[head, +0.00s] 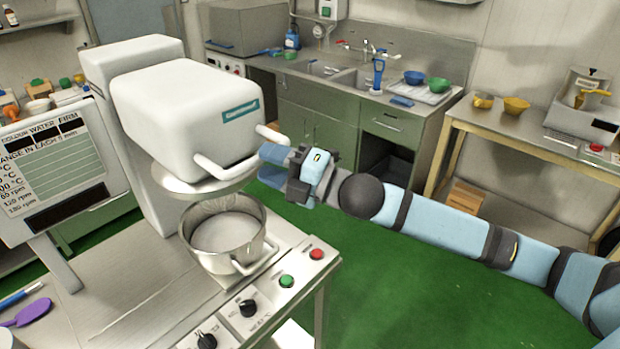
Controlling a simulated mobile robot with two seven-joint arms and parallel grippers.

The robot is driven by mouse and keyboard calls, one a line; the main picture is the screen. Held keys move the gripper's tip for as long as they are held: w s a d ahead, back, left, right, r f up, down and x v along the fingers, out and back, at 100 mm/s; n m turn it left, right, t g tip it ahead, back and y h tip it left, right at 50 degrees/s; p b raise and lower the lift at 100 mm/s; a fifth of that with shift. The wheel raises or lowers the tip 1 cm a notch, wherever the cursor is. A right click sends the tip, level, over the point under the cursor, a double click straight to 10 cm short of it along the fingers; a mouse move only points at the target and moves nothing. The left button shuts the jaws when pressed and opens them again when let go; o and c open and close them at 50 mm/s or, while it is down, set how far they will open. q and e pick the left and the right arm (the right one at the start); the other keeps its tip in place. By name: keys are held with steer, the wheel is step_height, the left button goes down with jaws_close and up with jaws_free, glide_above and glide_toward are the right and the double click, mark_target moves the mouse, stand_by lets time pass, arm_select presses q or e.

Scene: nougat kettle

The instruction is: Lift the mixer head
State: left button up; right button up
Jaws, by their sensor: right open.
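The white mixer head (190,113) hangs above a steel bowl (262,245) on the steel bench at the left. Its white bar handle (226,172) runs along the lower front of the head, with one end rising near my gripper. A round plate (172,182) sits under the head, a little above the bowl. My right gripper (268,166) comes in from the right. Its blue fingers are open beside the right end of the handle; I cannot tell whether they touch it. My left gripper is not in view.
Buttons and knobs (248,307) line the bench front. A sign board (62,172) stands left of the mixer. A purple spatula (30,312) lies at the bench's left. A sink counter (330,85) and a side table (500,118) stand behind. Green floor (400,290) is clear.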

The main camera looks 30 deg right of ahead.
steer(key=b+v, duration=0.3)
steer(key=v, duration=0.8)
steer(key=shift+s+d+b, duration=0.2)
steer(key=shift+s+b, duration=0.1)
steer(key=shift+b, duration=0.05)
steer(key=shift+f, duration=0.1)
step_height(320, 180, down, 20)
steer(key=m+t+h+p, duration=0.1)
steer(key=m+h+p, duration=0.1)
steer(key=m+h, duration=0.8)
steer(key=s+a+f+m+g, duration=0.2)
steer(key=s+a+f+m, duration=0.1)
steer(key=s+f+m, duration=0.4)
steer(key=s+a+f+m+g, duration=0.2)
steer(key=s+f+m, duration=0.5)
steer(key=f, duration=0.6)
steer(key=shift+a+f+g+p, duration=0.3)
steer(key=shift+a+p, duration=0.15)
steer(key=shift+a, duration=0.35)
